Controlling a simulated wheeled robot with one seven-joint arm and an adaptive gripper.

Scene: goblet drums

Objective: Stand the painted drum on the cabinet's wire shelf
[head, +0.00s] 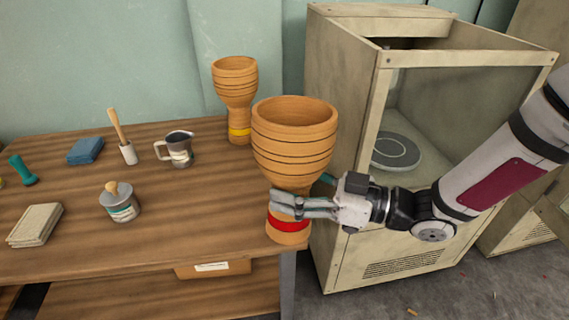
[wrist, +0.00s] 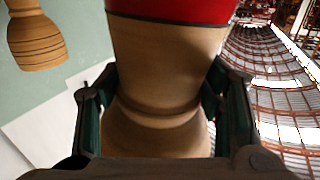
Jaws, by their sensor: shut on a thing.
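A tan goblet drum with dark grooves and a red band (head: 293,135) is upright in my gripper (head: 286,204) at the table's right front corner. My gripper is shut around its narrow lower part, just above the red band. I cannot tell whether its foot touches the table. In the wrist view the drum (wrist: 160,60) appears inverted between the two fingers (wrist: 160,105). A second drum with a yellow band (head: 236,82) stands behind it on the table, and shows at the wrist view's upper left (wrist: 35,38). The open-fronted beige cabinet (head: 345,110) stands right; no wire shelf is clearly visible.
A dark round plate (head: 396,151) lies inside the cabinet, with free room above it. My arm crosses before the opening.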

